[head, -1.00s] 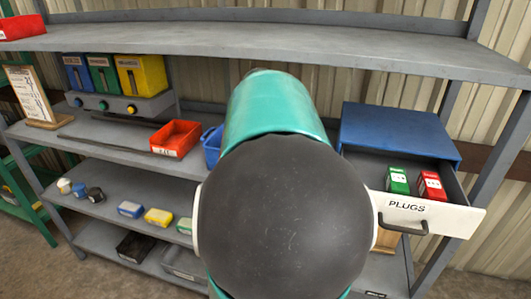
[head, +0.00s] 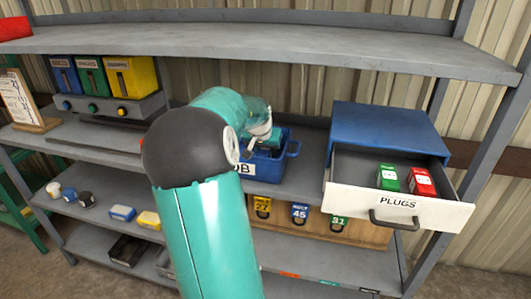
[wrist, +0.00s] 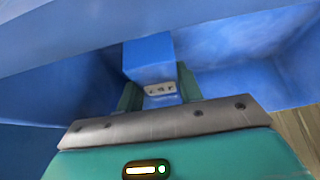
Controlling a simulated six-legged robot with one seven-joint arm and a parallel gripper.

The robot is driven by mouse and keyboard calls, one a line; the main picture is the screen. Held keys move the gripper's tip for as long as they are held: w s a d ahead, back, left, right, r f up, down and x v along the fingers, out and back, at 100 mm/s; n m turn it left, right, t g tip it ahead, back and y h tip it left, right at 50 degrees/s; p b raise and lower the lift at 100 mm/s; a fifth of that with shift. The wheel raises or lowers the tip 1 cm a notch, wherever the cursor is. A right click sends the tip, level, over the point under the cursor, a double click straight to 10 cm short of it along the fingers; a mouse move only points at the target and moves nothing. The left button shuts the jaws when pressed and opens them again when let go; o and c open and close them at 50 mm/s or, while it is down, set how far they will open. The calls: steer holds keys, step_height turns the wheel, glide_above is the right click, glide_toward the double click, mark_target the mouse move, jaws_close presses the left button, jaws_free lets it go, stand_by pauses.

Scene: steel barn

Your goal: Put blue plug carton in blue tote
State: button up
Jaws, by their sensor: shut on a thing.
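The blue plug carton (wrist: 148,58) is between my gripper's two fingers in the wrist view, with a small pale label facing the camera. My gripper (wrist: 159,88) is shut on it. Blue walls of the blue tote (wrist: 255,55) surround the carton and fingers. In the head view the blue tote (head: 268,170) stands on the middle shelf, left of the drawer unit, and my gripper (head: 264,143) points down into its opening. The carton is hidden there. I cannot tell whether the carton touches the tote floor.
The open PLUGS drawer (head: 392,206) holds a green carton (head: 388,177) and a red carton (head: 422,182). It juts out right of the tote. The upper shelf (head: 280,46) runs overhead. Dispensers (head: 92,77) stand at the left.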

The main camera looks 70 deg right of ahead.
steer(key=shift+f, duration=0.6)
steer(key=shift+f, duration=0.1)
steer(key=o, duration=1)
steer(key=shift+f, duration=0.1)
